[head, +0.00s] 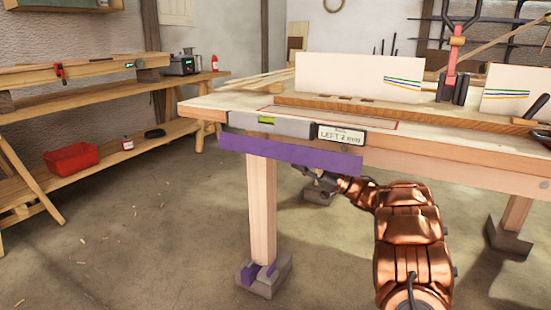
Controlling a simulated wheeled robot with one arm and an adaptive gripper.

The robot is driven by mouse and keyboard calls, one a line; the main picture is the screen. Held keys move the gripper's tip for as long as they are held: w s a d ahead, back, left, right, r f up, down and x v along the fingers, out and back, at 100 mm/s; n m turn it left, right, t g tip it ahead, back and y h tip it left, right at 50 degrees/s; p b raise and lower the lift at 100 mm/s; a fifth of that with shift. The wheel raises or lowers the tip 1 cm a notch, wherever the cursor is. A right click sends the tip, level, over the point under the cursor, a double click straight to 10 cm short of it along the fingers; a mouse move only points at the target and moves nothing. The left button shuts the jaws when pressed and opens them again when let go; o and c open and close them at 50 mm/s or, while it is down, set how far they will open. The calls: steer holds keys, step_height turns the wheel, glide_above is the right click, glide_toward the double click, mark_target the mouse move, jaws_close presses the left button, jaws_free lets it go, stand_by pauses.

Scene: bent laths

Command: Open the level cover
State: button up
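A grey level (285,127) with a green vial window lies along the front edge of the workbench near its left corner. A white display or label (341,135) at its right end reads "LEFT 2 mm". A flat purple strip (280,152) hangs slanting just below the level, across the top of the bench leg; I cannot tell whether it is the level's cover. My gripper (318,178) is low, at the right end of the purple strip and below the bench edge. Its fingers are small and dark here, and partly hidden, so contact and opening cannot be made out.
The workbench (218,103) carries a long lath (400,113), white boards (358,77) and a red-handled clamp (453,60). Its front leg (261,205) stands in a grey foot block. A side bench (100,78) with a red bin (71,159) is at left. The floor at front left is free.

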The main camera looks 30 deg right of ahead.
mark_target(279, 152)
steer(key=shift+w+a+r, duration=0.2)
steer(key=shift+w+a, duration=0.05)
steer(key=shift+a, duration=0.2)
steer(key=shift+b+x, duration=1.15)
steer(key=shift+x, duration=2.2)
steer(key=shift+r, duration=0.15)
steer(key=shift+d, duration=0.1)
jaws_close()
